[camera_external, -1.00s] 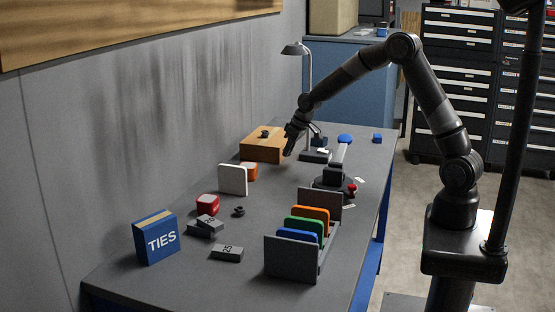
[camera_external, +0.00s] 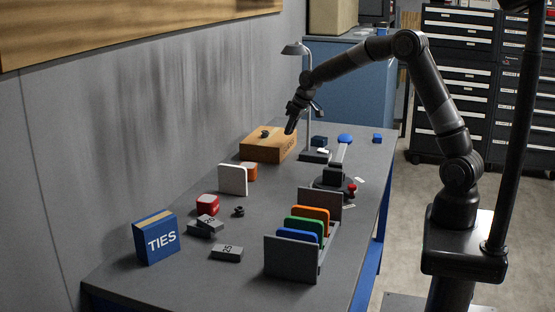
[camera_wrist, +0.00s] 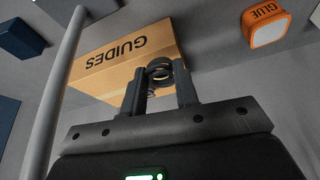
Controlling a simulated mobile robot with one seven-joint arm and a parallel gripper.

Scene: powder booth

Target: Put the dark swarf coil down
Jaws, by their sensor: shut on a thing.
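My gripper (camera_wrist: 160,78) is shut on the dark swarf coil (camera_wrist: 159,69), a small ring-shaped piece between the two fingertips in the wrist view. In the external view my gripper (camera_external: 290,128) is at the far end of the bench, raised in front of the cardboard GUIDES box (camera_external: 264,150). The held coil is too small to make out there. The box also fills the area behind the coil in the wrist view (camera_wrist: 105,75). I cannot tell whether the coil touches it.
A small dark item (camera_external: 265,133) lies on the box. An orange GLUE block (camera_external: 249,171) and a white panel (camera_external: 232,180) stand nearer. The bench's middle has free room.

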